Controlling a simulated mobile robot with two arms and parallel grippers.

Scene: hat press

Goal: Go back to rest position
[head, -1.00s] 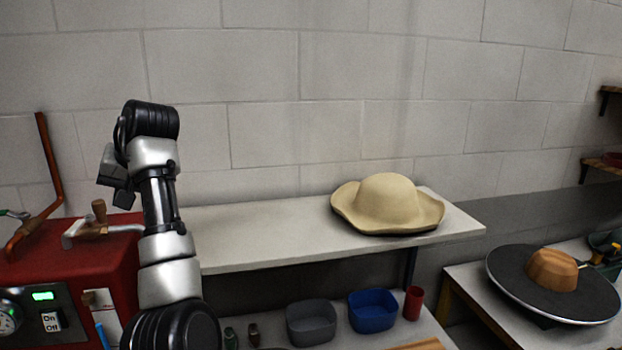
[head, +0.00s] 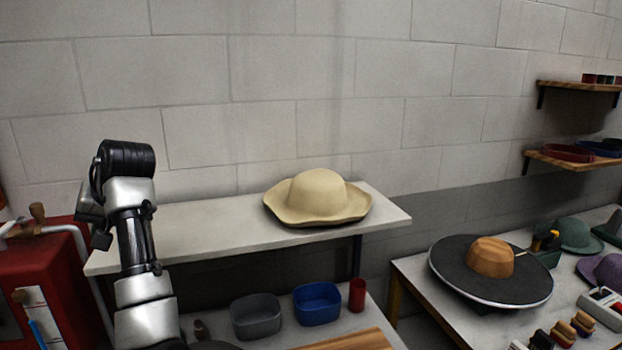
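A cream felt hat (head: 318,197) with a wavy brim lies on the white shelf (head: 200,232) along the wall. My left arm rises in front of the shelf's left end. The dark part at its far end, which looks like my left gripper (head: 98,232), is mostly hidden behind the arm, left of and apart from the hat. Its fingers do not show clearly. My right gripper is not in view.
A red machine (head: 48,285) stands at the left. Below the shelf are a grey bin (head: 257,317), a blue bin (head: 317,304) and a red cup (head: 357,295). A black disc (head: 455,272) with a wooden block (head: 490,257) sits on the right table. Wall shelves (head: 575,160) are at right.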

